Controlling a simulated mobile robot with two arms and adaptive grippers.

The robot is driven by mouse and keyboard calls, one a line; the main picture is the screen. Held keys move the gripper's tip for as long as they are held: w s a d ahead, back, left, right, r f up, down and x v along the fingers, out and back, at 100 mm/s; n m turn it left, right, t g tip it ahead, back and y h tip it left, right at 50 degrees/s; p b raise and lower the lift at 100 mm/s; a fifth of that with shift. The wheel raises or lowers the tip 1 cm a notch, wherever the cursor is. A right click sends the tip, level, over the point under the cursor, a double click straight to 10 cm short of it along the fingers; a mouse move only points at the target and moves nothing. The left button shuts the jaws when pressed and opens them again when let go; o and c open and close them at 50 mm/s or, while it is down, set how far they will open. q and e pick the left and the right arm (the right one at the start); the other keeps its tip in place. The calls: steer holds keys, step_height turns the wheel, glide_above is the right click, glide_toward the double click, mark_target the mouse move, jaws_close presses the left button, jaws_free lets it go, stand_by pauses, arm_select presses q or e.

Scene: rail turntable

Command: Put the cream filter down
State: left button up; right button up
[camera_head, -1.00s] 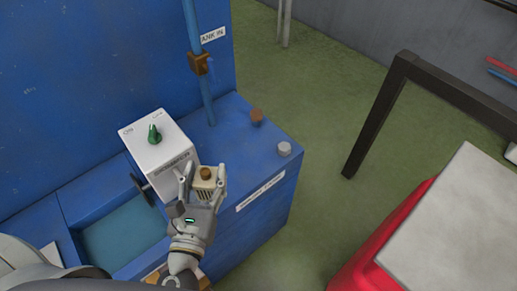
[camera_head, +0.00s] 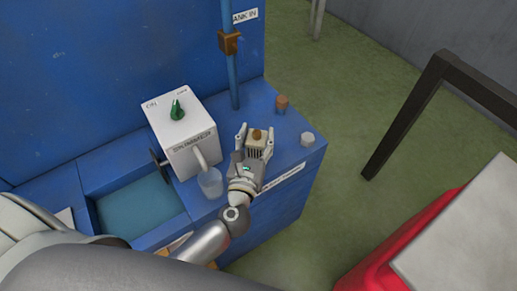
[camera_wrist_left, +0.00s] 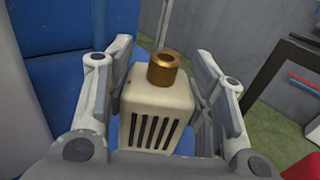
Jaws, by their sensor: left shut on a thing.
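The cream filter (camera_head: 258,144) is a small cream block with dark slots and a brass fitting on top. My left gripper (camera_head: 256,142) is shut on it, with a finger on each side. In the left wrist view the filter (camera_wrist_left: 158,105) sits upright between the fingers, its slotted face toward the camera. It is over the right part of the blue bench top (camera_head: 262,100); whether its base touches the bench is hidden. My right gripper is not in view.
A brown cap (camera_head: 282,102) and a grey cap (camera_head: 307,139) sit behind and right. A water-filled basin (camera_head: 140,208) lies at left.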

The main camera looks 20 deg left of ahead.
mark_target(258, 145)
arm_select(q)
steer(key=shift+w+f, duration=0.25)
steer(key=shift+f, duration=0.05)
steer(key=f+b, duration=0.3)
steer(key=shift+w+d+f+b, duration=0.1)
steer(key=shift+w+f+b, duration=0.15)
steer(key=shift+b, duration=0.05)
steer(key=shift+f, duration=0.2)
steer(key=o, duration=1.1)
